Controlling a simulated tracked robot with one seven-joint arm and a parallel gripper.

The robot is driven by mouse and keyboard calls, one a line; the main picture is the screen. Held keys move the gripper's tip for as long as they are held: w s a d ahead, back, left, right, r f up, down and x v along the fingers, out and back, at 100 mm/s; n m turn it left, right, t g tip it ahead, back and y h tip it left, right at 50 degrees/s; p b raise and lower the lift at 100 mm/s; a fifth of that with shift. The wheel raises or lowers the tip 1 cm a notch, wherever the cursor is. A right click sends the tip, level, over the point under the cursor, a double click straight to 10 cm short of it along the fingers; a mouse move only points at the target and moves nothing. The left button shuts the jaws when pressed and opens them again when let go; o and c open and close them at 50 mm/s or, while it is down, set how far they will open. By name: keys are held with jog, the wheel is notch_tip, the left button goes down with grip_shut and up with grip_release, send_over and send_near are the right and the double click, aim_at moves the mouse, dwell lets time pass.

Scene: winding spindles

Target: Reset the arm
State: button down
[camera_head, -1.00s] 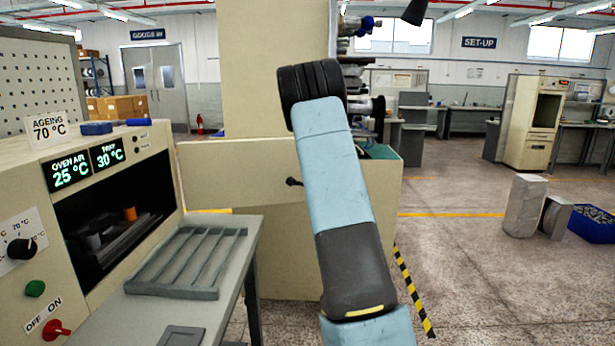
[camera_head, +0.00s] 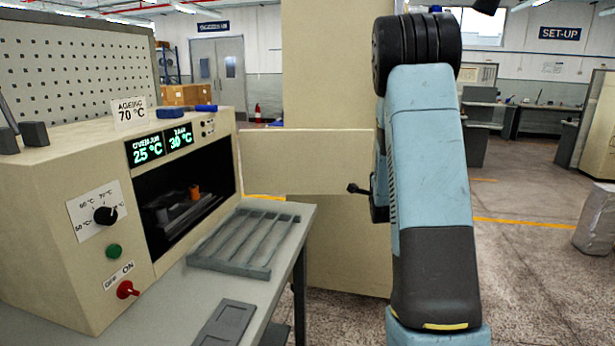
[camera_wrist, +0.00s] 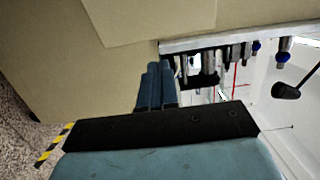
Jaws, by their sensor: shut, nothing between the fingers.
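My arm (camera_head: 430,170) rises upright at the right of the head view, its upper links in pale blue and black. It blocks part of the background there, and my gripper cannot be made out in that view. In the wrist view my gripper (camera_wrist: 159,68) shows as two blue-grey fingers lying side by side, shut with nothing between them. The fingers point toward a large beige cabinet (camera_wrist: 60,50) and a row of spindles (camera_wrist: 208,62) beyond them.
The ageing oven (camera_head: 65,205) stands at the left, its door (camera_head: 300,160) swung open toward my arm. A slotted grey tray (camera_head: 230,268) lies on the bench in front of it. Open floor shows at the right, with a pale block (camera_head: 597,220) on it.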

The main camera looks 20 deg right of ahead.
jog(key=s+a+r+n+g+y, duration=0.45)
jog(key=s+a+r+n, duration=0.55)
jog(key=s+a, duration=0.4)
jog(key=s+a+n+g+y, duration=0.1)
jog(key=s+a+n+g, duration=0.2)
jog(key=s, duration=1)
jog(key=s+a+r+n+g+y, duration=0.1)
jog(key=s+a+n+g, duration=0.2)
jog(key=s+a+n, duration=0.6)
jog(key=s+a, duration=0.1)
jog(key=s, duration=0.4)
jog(key=shift+g, duration=0.35)
jog(key=shift+w+d, duration=0.1)
